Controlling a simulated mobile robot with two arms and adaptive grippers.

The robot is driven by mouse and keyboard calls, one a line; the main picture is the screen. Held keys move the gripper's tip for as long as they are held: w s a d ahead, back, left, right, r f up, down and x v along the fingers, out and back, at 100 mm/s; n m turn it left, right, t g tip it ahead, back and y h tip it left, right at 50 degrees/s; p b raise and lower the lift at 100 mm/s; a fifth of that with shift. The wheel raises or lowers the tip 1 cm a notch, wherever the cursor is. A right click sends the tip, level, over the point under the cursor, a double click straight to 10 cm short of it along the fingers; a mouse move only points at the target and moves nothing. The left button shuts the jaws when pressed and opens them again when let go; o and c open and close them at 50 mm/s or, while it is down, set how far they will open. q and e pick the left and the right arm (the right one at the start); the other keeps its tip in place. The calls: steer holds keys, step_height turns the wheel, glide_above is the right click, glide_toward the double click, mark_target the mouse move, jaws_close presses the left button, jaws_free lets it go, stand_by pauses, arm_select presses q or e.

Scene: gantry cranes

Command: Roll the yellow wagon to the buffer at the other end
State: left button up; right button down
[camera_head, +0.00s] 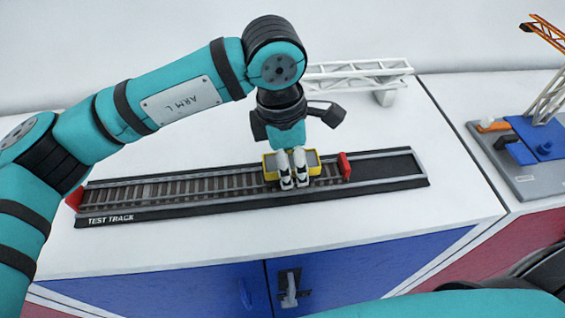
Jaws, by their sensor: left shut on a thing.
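The yellow wagon (268,168) stands on the test track (180,193), near its right end. My left gripper (293,182) reaches down from above and is shut on the wagon, its white fingertips in front of the wagon's near side. The fingers hide the middle of the wagon. A red buffer (344,167) stands just right of the wagon, with a small gap between them. My right gripper is not in view.
The track between the wagon and the left buffer is clear. A white lattice crane part (355,72) lies behind the track on the white cabinet top (420,125). A grey board with a blue block (545,138) and crane stands at the right.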

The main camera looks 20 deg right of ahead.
arm_select(q)
steer(key=shift+s+d+f+b, duration=0.15)
steer(key=shift+d+b, duration=0.1)
steer(key=shift+d, duration=0.65)
steer(key=shift+s+d+f+b, duration=0.1)
steer(key=shift+s+d+b, duration=0.1)
steer(key=shift+d, duration=0.65)
steer(key=o, duration=0.9)
steer(key=shift+c, duration=0.2)
steer(key=o, duration=0.4)
steer(key=shift+w, duration=0.25)
steer(key=shift+o, duration=0.2)
steer(key=shift+r, duration=0.1)
steer(key=shift+s, duration=0.1)
steer(key=shift+r, duration=0.3)
step_height(320, 180, up, 11)
steer(key=a, duration=0.1)
step_height(320, 180, up, 8)
steer(key=p, duration=0.5)
glide_above(311, 158)
steer(key=a, duration=0.1)
steer(key=shift+a+r, duration=0.1)
steer(key=shift+r, duration=0.05)
steer(key=shift+w+r, duration=0.1)
steer(key=shift+w, duration=0.1)
